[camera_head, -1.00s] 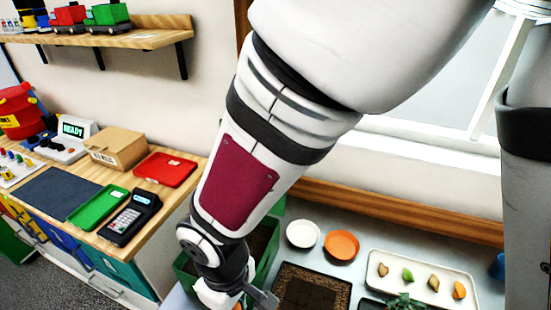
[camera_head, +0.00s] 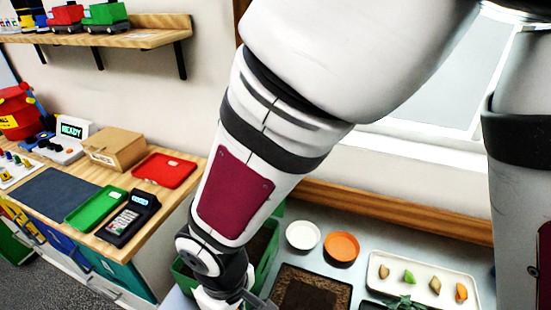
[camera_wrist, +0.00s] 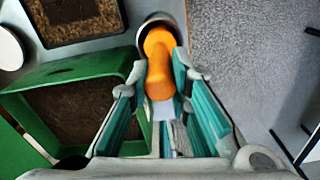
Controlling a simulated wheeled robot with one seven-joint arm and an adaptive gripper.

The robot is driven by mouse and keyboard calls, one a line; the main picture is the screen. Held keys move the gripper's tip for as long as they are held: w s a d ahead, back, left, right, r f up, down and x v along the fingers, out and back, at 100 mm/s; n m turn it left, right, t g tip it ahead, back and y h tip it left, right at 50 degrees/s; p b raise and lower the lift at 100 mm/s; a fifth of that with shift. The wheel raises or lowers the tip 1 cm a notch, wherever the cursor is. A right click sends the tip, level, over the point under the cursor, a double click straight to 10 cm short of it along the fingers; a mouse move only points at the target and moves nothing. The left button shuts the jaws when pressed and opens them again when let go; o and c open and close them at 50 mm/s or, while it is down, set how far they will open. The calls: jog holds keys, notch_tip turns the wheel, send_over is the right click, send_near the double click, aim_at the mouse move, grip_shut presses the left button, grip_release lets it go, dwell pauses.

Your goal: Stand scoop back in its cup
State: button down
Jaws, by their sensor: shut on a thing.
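An orange scoop handle (camera_wrist: 159,65) shows at the top centre of the wrist view. My gripper (camera_wrist: 160,88) has teal-lined fingers on both sides of the handle and is shut on it. A pale rounded rim (camera_wrist: 157,17) with a dark inside shows just past the handle's far end. I cannot tell whether this rim is the cup or part of the scoop, nor whether the scoop is inside it. In the head view my wrist is low in the picture, and the scoop cannot be made out there.
A green soil bin (camera_wrist: 75,70) is left of my gripper in the wrist view. A dark soil tray (camera_head: 312,288), a white dish (camera_head: 302,235), an orange dish (camera_head: 341,246) and a white tray (camera_head: 420,272) of small pieces are beside my wrist. Grey floor (camera_wrist: 250,60) lies right.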

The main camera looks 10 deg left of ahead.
jog(key=shift+f+b, duration=0.35)
jog(key=shift+f, duration=0.45)
dwell(0.4)
jog(key=c, duration=1.4)
grip_release()
notch_tip(320, 180, up, 12)
jog(key=shift+f, duration=0.15)
jog(key=w+d+r+m+t, duration=0.2)
jog(key=w+d+r+m, duration=0.2)
jog(key=w+d+r, duration=0.3)
jog(key=s+d+r+m+t, duration=0.1)
jog(key=d+r+m, duration=0.1)
jog(key=d, duration=0.6)
jog(key=d+r+m+t, duration=0.1)
jog(key=d+r+m, duration=0.2)
jog(key=d, duration=0.5)
jog(key=s+d+r+m+t, duration=0.1)
jog(key=d+r+m, duration=0.2)
jog(key=d, duration=0.5)
jog(key=shift+s+r+m+t, duration=0.2)
jog(key=shift+s+m+t, duration=0.1)
jog(key=shift+m, duration=0.6)
